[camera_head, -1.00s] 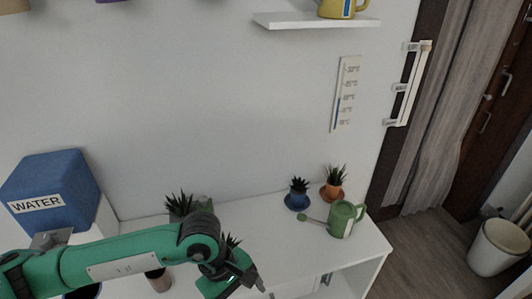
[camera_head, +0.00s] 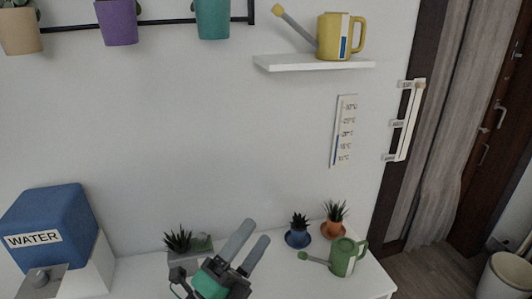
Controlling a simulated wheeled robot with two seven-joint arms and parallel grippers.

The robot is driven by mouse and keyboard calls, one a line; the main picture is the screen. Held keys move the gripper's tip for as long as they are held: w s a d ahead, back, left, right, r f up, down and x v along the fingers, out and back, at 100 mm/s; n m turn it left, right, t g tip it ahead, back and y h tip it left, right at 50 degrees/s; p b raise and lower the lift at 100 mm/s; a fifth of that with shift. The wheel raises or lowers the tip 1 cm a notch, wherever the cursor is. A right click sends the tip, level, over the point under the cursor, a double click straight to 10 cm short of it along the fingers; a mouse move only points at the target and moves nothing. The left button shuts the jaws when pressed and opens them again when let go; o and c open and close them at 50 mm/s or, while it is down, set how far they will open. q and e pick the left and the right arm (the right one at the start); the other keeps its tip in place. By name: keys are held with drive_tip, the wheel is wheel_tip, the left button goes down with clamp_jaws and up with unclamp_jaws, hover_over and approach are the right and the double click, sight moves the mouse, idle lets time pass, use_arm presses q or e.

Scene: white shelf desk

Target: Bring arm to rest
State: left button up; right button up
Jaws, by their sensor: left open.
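My left gripper (camera_head: 246,247) shows at the bottom middle of the head view, over the white desk (camera_head: 371,278). Its two grey fingers point up and to the right and stand apart, with nothing between them. Only the green and dark wrist end of my left arm shows behind the fingers; the rest is below the frame. The gripper is just right of the dark potted plant (camera_head: 179,240) and left of the plant in the blue pot (camera_head: 298,237). My right gripper is out of view.
A green watering can (camera_head: 343,258) and an orange-potted plant (camera_head: 335,221) stand on the desk's right part. A blue WATER box (camera_head: 52,215) is at left. Above are a wall shelf (camera_head: 314,62) with a yellow watering can (camera_head: 336,37) and hanging pots (camera_head: 117,22).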

use_arm(q)
drive_tip(key=w+a+f+n+y, duration=0.3)
drive_tip(key=a+f+n+y, duration=0.8)
drive_tip(key=n+y, duration=0.3)
drive_tip(key=s+a+f+n+g+y, duration=0.1)
drive_tip(key=s+a+f+n+g, duration=0.25)
drive_tip(key=f, duration=0.35)
drive_tip(key=s+a+f+n+g+y, duration=0.1)
drive_tip(key=s+a+f+n+g, duration=0.1)
drive_tip(key=a+f+n+g, duration=0.3)
drive_tip(key=s+f+n+g, duration=0.3)
drive_tip(key=s+f+g, duration=0.3)
drive_tip(key=s+f, duration=0.75)
wheel_tip(320, 180, down, 27)
drive_tip(key=s+g, duration=0.1)
drive_tip(key=s, duration=0.1)
drive_tip(key=s+a+f, duration=0.2)
drive_tip(key=s+f, duration=0.7)
drive_tip(key=f, duration=0.1)
drive_tip(key=s+a+f+g, duration=0.1)
drive_tip(key=s+a+f, duration=0.1)
drive_tip(key=s+f, duration=0.8)
drive_tip(key=shift+s+f, duration=0.25)
drive_tip(key=shift+f, duration=0.3)
drive_tip(key=shift+g, duration=0.25)
